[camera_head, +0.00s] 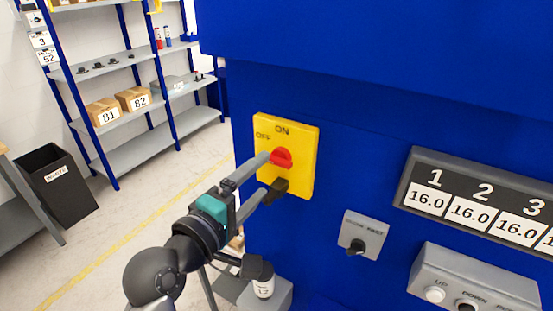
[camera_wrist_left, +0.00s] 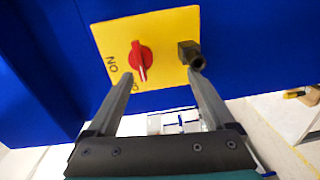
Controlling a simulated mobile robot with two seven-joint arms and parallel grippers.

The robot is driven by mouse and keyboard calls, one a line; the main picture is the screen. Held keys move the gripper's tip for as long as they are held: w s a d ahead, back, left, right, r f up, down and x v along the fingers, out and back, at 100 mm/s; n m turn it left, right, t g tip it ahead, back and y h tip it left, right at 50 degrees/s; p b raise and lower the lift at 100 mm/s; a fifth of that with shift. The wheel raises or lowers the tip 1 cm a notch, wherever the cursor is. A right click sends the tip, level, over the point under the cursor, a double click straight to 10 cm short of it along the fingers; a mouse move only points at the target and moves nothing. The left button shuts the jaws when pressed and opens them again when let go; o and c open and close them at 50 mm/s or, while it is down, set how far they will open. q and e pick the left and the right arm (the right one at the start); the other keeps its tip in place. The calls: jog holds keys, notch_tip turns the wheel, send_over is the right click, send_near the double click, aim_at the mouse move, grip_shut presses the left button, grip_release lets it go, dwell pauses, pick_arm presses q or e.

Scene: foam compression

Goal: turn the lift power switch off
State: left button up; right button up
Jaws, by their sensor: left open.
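The yellow switch plate (camera_head: 303,178) is on the blue machine front, with ON at its top and OFF at its upper left. It also shows in the left wrist view (camera_wrist_left: 165,25). The red knob (camera_head: 283,157) sits on the plate; in the wrist view the knob (camera_wrist_left: 139,56) has a white mark pointing down, toward a label partly hidden by a finger. My left gripper (camera_head: 271,174) is open at the plate, its upper finger beside the knob, partly covering it. A dark block (camera_wrist_left: 187,54) is at the other finger's tip; contact is unclear. My right gripper is not in view.
A grey selector box (camera_head: 363,238), a grey button box (camera_head: 475,283) and a number panel (camera_head: 480,205) are on the machine, right of the plate. Shelves (camera_head: 130,97) with boxes and a black bin (camera_head: 62,185) stand left. The floor between is clear.

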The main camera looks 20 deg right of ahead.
aim_at(277, 164)
pick_arm(q)
jog(key=shift+s+d+r+n+h, duration=0.15)
jog(key=shift+s+d+r+h, duration=0.05)
jog(key=shift+d+r, duration=0.35)
jog(key=shift+s+d+r+n+h, duration=0.15)
jog(key=shift+s+d+r+h, duration=0.05)
jog(key=shift+d+r, duration=0.3)
jog(key=v, duration=0.7)
jog(key=shift+w+a+r, duration=0.1)
